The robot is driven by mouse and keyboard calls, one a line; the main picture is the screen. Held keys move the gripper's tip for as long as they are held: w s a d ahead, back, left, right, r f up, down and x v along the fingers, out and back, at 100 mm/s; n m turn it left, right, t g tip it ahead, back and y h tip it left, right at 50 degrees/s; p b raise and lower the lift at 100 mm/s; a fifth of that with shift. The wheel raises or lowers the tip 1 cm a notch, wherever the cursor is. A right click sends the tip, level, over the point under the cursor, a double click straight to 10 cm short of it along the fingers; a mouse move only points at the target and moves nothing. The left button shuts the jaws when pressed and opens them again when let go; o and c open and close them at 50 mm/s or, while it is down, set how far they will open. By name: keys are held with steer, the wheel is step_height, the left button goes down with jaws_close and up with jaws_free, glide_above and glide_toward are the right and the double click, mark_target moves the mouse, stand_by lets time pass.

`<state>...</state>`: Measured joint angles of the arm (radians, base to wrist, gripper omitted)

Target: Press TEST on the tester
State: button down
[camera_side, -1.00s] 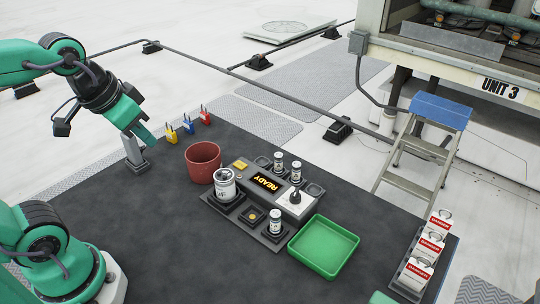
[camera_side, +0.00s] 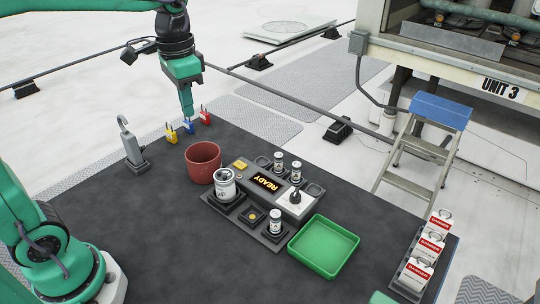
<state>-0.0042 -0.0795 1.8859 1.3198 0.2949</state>
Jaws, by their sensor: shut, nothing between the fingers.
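The tester (camera_side: 262,171) is a grey box on the dark mat, with a lit screen (camera_side: 268,182) reading READY. It has a yellow button (camera_side: 239,165) at its left end and a dark knob (camera_side: 295,196) on a white plate. The lettering on the yellow button is too small to read. A larger can (camera_side: 224,183) and several small cans, one of them at the front (camera_side: 275,222), stand in and beside the tester. My gripper (camera_side: 187,115) is shut and empty, pointing down behind the red pot, close to the blue padlock and well apart from the tester.
A red pot (camera_side: 202,163) stands left of the tester. Yellow, blue and red padlocks (camera_side: 205,118) stand at the mat's back edge. A grey post with a hook (camera_side: 132,146) is at left. A green tray (camera_side: 323,247) and a rack of DANGER tags (camera_side: 423,257) are at right.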

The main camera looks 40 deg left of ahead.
steer(key=w+f+m+g, duration=0.2)
steer(key=w+f+g, duration=0.2)
steer(key=w, duration=0.5)
steer(key=m+g, duration=0.3)
steer(key=g, duration=0.1)
glide_above(242, 163)
step_height(242, 163, down, 8)
steer(key=shift+f, duration=0.25)
steer(key=shift+f, duration=0.15)
steer(key=shift+f, duration=4.25)
steer(key=shift+f, duration=0.8)
steer(key=shift+r, duration=0.8)
